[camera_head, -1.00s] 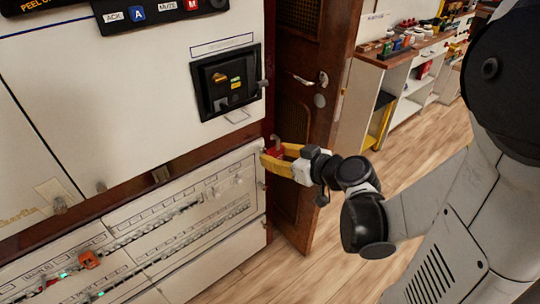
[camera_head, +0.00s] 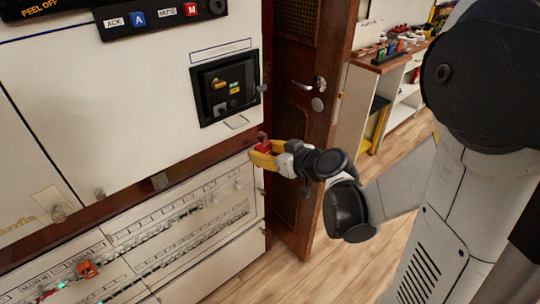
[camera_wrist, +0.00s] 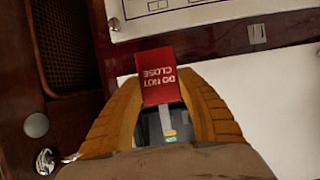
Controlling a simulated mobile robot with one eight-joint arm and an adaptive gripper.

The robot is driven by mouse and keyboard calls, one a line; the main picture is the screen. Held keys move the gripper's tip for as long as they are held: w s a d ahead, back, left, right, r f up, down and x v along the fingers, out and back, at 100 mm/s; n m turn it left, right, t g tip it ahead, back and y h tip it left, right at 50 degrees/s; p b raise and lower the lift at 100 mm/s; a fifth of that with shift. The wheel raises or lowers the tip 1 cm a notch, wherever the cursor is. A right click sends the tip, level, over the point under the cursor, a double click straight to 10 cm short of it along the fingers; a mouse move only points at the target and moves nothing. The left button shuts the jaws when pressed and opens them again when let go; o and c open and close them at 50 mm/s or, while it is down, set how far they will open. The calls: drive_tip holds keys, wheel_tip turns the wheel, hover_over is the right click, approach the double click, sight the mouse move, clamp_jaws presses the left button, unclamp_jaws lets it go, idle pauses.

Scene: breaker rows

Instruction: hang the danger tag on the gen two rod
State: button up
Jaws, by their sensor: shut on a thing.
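The danger tag (camera_head: 262,148) is red and shows in the wrist view (camera_wrist: 159,75) with white "DO NOT CLOSE" lettering, upside down there. My gripper (camera_head: 262,154) has its yellow fingers shut on the tag, seen on both sides of it in the wrist view (camera_wrist: 161,103). A grey hook stands up from the tag in the head view. The tag is near the cabinet's right edge, below the black breaker unit (camera_head: 226,106). Small metal pegs stick out of the cabinet, one at its right edge (camera_head: 263,87) and one lower left (camera_head: 99,194). I cannot tell which is the gen two rod.
A wooden door (camera_head: 296,128) with a metal handle stands just right of the cabinet. The lower panel (camera_head: 190,255) carries breaker rows and an orange-red item (camera_head: 87,270). A shelf unit (camera_head: 392,80) stands at the back right. Wooden floor is open between.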

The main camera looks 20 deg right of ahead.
drive_tip(key=shift+w+a+f, duration=0.1)
drive_tip(key=shift+w+a, duration=0.4)
drive_tip(key=shift+w, duration=1.05)
drive_tip(key=shift+w+a+r, duration=0.1)
drive_tip(key=shift+w+a, duration=0.45)
drive_tip(key=shift+w, duration=1.05)
drive_tip(key=shift+w+a+f, duration=0.1)
drive_tip(key=shift+w+a, duration=0.4)
drive_tip(key=shift+w, duration=1.05)
drive_tip(key=shift+f, duration=0.5)
drive_tip(key=o, duration=1.2)
